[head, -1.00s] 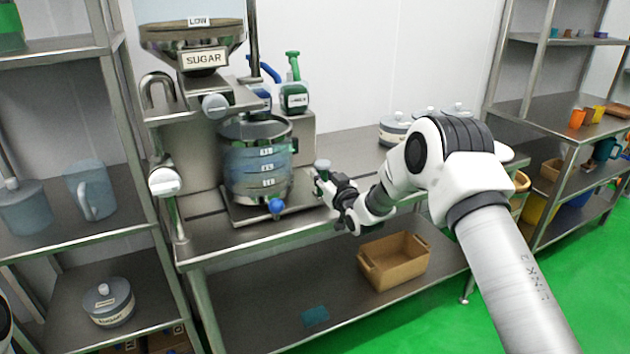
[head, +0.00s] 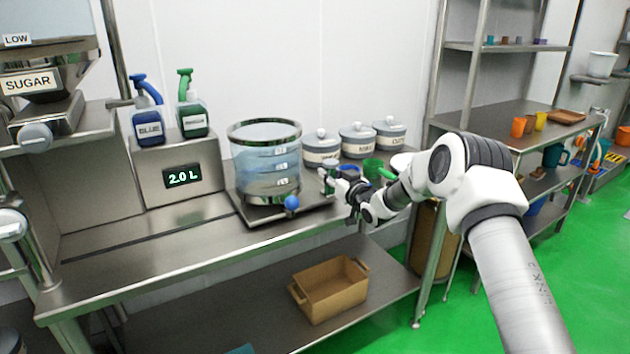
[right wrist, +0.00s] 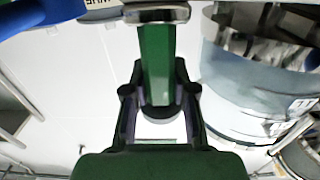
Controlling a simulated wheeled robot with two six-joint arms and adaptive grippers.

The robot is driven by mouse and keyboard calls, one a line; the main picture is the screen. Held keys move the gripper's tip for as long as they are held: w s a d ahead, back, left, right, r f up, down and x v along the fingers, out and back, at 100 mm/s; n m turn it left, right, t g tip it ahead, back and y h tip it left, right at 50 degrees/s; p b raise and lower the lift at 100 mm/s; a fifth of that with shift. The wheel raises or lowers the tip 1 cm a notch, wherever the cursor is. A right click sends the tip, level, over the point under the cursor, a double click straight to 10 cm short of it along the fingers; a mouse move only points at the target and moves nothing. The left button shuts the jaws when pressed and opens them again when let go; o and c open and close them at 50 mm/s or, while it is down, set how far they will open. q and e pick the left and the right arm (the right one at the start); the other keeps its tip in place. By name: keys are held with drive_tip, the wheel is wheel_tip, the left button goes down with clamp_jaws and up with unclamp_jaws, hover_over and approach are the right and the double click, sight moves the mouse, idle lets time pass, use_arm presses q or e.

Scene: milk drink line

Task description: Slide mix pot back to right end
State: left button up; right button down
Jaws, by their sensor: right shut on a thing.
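The mix pot (head: 265,165) is a clear bluish vessel with a dark metal rim, level labels and a blue tap knob (head: 291,203). It stands upright on a flat metal sled (head: 247,212) on the bench, to the right of the 2.0 L display box. My right gripper (head: 331,184) is at the right side of the pot, shut on a green upright handle (right wrist: 156,58) with a metal cap. The fingers partly hide the handle in the head view. The pot's side also shows in the right wrist view (right wrist: 240,85). My left gripper is not in view.
The sugar hopper (head: 45,82) stands at the left. Blue (head: 147,122) and green (head: 193,115) bottles stand on the display box (head: 180,178). The bench left of the pot is clear.

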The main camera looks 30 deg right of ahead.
drive_tip(key=shift+d, duration=1.25)
drive_tip(key=shift+w+r, duration=0.1)
drive_tip(key=c, duration=1.2)
unclamp_jaws()
drive_tip(key=shift+o, duration=1.4)
drive_tip(key=shift+d, duration=0.25)
